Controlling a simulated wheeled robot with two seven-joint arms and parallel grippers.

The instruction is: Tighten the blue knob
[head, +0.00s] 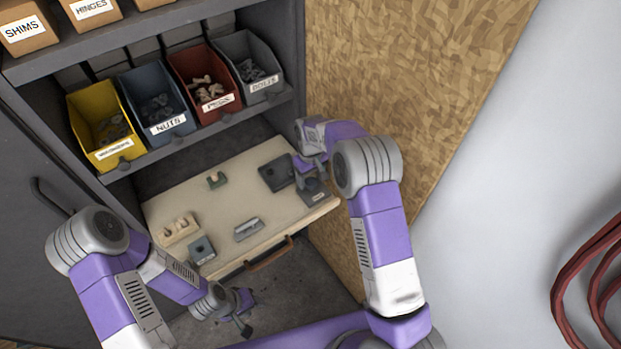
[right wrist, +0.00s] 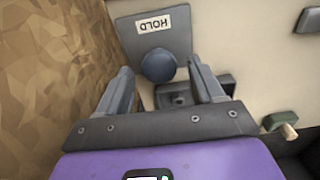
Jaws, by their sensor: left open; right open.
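The blue knob (right wrist: 158,65) shows in the right wrist view, on a grey plate (right wrist: 128,32) with a white label reading HOLD. My right gripper (right wrist: 160,72) is open, with one finger on each side of the knob in the picture. I cannot tell whether either finger touches it. In the head view my right gripper (head: 312,172) is over the right end of the pull-out board (head: 222,187), and the knob cannot be made out clearly there. My left gripper (head: 242,310) is open and empty, low in front of the board and away from the knob.
A dark block (head: 275,175), a grey piece (head: 248,229), a small green piece (head: 217,179), a pale holder (head: 178,230) and a grey labelled block (head: 202,249) are on the board. A plywood wall (head: 400,70) rises close on the right. Bins (head: 160,125) line the shelf above.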

